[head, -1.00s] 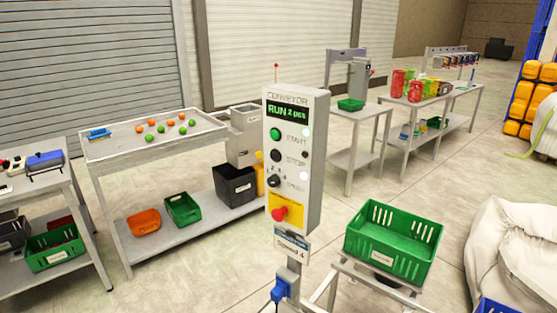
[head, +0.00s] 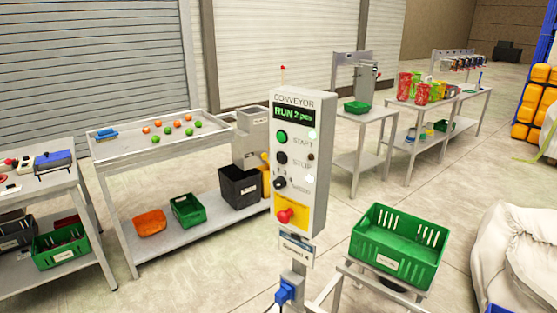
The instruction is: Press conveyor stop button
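The grey conveyor control box (head: 300,160) stands upright on a post in the middle of the head view. Its display (head: 296,114) reads "RUN 2 pcs". Below it are a green START button (head: 282,137), a black STOP button (head: 282,158), a black selector knob (head: 280,183) and a red mushroom button (head: 285,216) on a yellow plate. Neither of my grippers is in view. Nothing covers the front of the box.
A green crate (head: 398,246) sits on a stand right of the post. A sorting table (head: 150,150) with orange and green balls is behind on the left. Shelved tables (head: 365,150) stand at the back right. A white sack (head: 510,240) lies at the right edge.

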